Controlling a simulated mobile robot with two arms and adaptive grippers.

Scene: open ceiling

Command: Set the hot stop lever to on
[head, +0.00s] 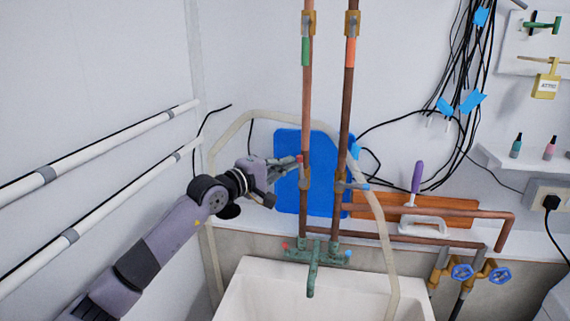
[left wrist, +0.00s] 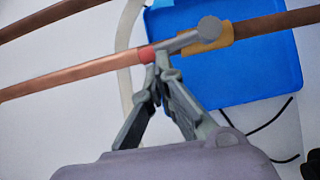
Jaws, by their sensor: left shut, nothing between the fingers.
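The hot stop lever (head: 299,170) is a grey bar with a red end on the left copper pipe (head: 306,110). In the left wrist view the lever (left wrist: 182,43) runs nearly along the pipe (left wrist: 75,80), from a brass valve body (left wrist: 208,39) to its red end. My left gripper (head: 290,163) is shut and empty, coming in from the left. In the left wrist view its fingertips (left wrist: 158,62) overlap the lever close to the red end; I cannot tell whether they touch. My right gripper is not in view.
The right copper pipe (head: 348,110) has a blue-tipped lever (head: 353,186) pointing right. A blue board (head: 288,195) leans behind the pipes. A green tap (head: 313,257) stands over the white sink (head: 255,285). A pale hose (head: 382,225) loops behind. White wall pipes (head: 95,145) run at left.

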